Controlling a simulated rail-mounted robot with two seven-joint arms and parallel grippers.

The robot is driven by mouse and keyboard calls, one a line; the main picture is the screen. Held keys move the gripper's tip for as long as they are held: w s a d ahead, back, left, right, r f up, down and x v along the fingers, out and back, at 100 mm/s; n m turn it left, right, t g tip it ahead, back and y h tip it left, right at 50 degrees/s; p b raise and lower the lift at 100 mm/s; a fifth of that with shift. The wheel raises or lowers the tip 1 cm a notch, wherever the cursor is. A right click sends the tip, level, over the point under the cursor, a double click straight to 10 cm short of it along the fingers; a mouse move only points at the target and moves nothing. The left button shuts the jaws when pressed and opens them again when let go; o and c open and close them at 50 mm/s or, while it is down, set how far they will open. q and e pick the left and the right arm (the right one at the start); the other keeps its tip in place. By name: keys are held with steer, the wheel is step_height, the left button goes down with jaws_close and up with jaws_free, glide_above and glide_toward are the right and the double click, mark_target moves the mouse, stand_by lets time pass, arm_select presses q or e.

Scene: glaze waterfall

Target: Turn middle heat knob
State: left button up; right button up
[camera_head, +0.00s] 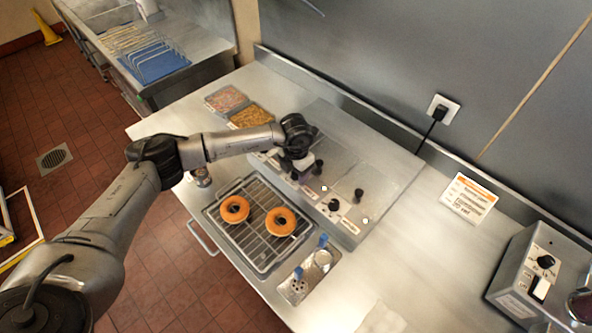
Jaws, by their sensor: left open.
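A steel glaze warmer (385,174) sits on the counter, with its controls along its front edge. A black heat knob (333,204) shows at the right of that edge. My left arm reaches across from the left, and my left gripper (304,171) is open at the left-to-middle part of the front edge. The gripper covers the middle knob's area, so I cannot tell whether its fingers touch that knob. A black upright handle (358,194) stands on the warmer's right part. I cannot make out my right gripper.
A wire rack (247,257) in a tray holds two orange-brown donuts (234,209) in front of the warmer. Topping trays (250,116) lie behind my arm. A holder with blue-handled tools (298,285) stands at the front. A control box (530,270) is at the right.

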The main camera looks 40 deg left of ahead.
arm_select(q)
steer(key=shift+f, duration=0.15)
steer(key=c, duration=0.9)
steer(key=shift+n, duration=0.3)
arm_select(e)
steer(key=shift+r, duration=0.15)
arm_select(q)
steer(key=n+p, duration=0.1)
steer(key=n, duration=0.2)
steer(key=shift+n+p, duration=0.4)
arm_select(e)
steer(key=shift+r, duration=0.7)
arm_select(q)
steer(key=shift+n+p, duration=0.85)
steer(key=shift+n, duration=1.25)
arm_select(e)
steer(key=shift+r, duration=0.85)
arm_select(q)
steer(key=o, duration=0.9)
